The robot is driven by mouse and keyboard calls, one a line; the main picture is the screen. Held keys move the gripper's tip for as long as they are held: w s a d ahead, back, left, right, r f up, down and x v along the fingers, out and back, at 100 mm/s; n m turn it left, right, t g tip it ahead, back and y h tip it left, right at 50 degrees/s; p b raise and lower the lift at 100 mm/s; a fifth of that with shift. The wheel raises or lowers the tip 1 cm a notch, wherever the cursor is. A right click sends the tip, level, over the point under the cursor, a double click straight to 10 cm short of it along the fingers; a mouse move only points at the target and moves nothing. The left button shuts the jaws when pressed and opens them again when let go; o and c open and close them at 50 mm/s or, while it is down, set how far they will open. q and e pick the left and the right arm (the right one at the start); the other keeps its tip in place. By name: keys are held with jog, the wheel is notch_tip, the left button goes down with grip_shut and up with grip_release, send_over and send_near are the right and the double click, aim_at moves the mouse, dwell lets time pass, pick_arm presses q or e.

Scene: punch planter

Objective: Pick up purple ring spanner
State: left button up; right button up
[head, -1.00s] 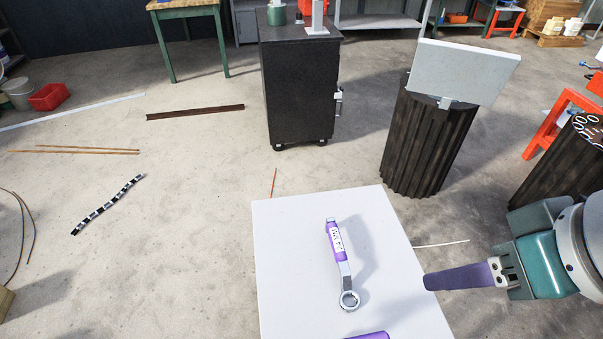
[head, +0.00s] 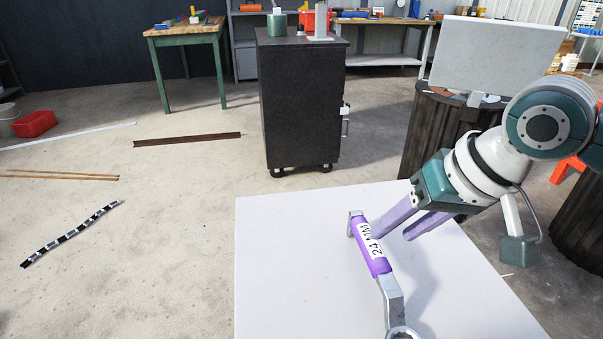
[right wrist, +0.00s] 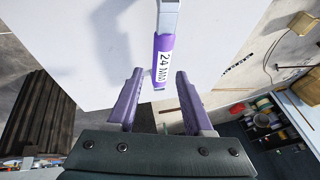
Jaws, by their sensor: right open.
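The purple ring spanner (head: 372,246) lies on the white table top (head: 290,260), with a purple handle, a white "24 MM" label and a silver ring end toward the bottom edge of the head view. My right gripper (head: 392,237) is open beside the handle's upper end, to its right in the head view. In the right wrist view the spanner (right wrist: 163,60) shows ahead of and between the two purple fingers (right wrist: 154,82) of my right gripper, with a gap on both sides. I cannot tell whether a finger touches it. My left gripper is not in view.
A black wheeled cabinet (head: 303,110) stands beyond the table. A dark ribbed drum (head: 425,135) with a grey panel (head: 497,55) stands behind my right arm. The table's left part is clear.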

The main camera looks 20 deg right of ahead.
aim_at(377, 248)
jog(key=b+x, duration=0.1)
jog(key=x, duration=0.2)
jog(key=shift+s+a+f, duration=0.1)
jog(key=shift+a+f, duration=0.05)
jog(key=shift+f, duration=0.05)
jog(key=b+x, duration=0.2)
jog(key=x, duration=0.2)
jog(key=shift+s+a+b, duration=0.1)
jog(key=shift+s+b, duration=0.15)
jog(key=shift+b, duration=0.1)
jog(key=shift+w+a+f, duration=0.1)
jog(key=shift+w+f, duration=0.2)
jog(key=shift+f, duration=0.15)
jog(key=c, duration=0.4)
grip_shut()
jog(key=shift+r, duration=0.1)
